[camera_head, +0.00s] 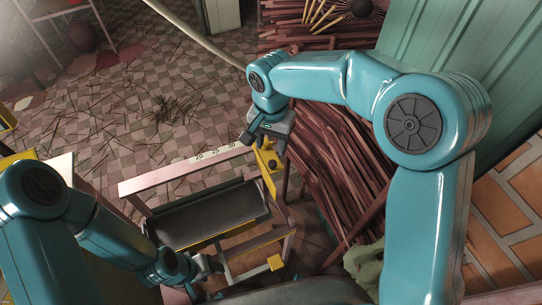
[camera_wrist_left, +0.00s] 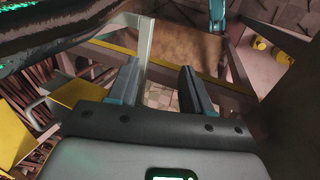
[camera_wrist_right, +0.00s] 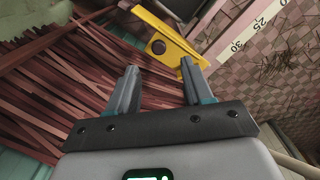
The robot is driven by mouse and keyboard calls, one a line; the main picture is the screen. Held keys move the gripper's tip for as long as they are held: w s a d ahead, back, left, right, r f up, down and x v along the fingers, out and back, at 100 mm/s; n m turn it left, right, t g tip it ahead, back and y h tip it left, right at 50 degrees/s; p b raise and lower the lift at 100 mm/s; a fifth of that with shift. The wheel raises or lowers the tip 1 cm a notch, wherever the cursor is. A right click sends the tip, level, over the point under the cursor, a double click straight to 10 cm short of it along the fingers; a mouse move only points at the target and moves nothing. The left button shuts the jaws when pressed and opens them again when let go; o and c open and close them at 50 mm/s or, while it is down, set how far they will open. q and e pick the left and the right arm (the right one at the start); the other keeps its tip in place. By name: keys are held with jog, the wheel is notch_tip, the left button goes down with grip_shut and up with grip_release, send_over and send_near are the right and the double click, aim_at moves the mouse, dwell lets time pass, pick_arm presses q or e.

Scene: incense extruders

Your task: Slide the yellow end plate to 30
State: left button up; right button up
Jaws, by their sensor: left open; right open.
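The yellow end plate (camera_head: 268,162), with a dark round spot, sits at the right end of a pale rail (camera_head: 170,178) marked 20, 25 and 30. It lies beyond the 30 mark, on the side away from 25. It also shows in the right wrist view (camera_wrist_right: 180,42), beside the 30 on the scale (camera_wrist_right: 250,28). My right gripper (camera_head: 264,146) is open above the plate; its right fingertip overlaps the plate's lower edge in the right wrist view, and contact cannot be told. My left gripper (camera_head: 208,272) is open and empty near the frame's lower front.
A dark tray (camera_head: 205,215) lies inside the frame. Reddish sticks (camera_head: 335,165) are heaped right of the frame. A yellow block (camera_head: 275,262) sits at its lower right corner. A green corrugated wall (camera_head: 430,45) stands at right.

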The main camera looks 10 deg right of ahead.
aim_at(272, 163)
jog(key=f, duration=0.6)
jog(key=shift+s+d+f+p, duration=0.1)
jog(key=shift+d+f+p, duration=0.15)
jog(key=shift+f+p, duration=0.05)
jog(key=shift+a+f, duration=0.1)
jog(key=shift+f, duration=0.25)
jog(key=shift+w+f, duration=0.2)
jog(key=shift+f, duration=0.1)
jog(key=shift+s, duration=0.1)
grip_shut()
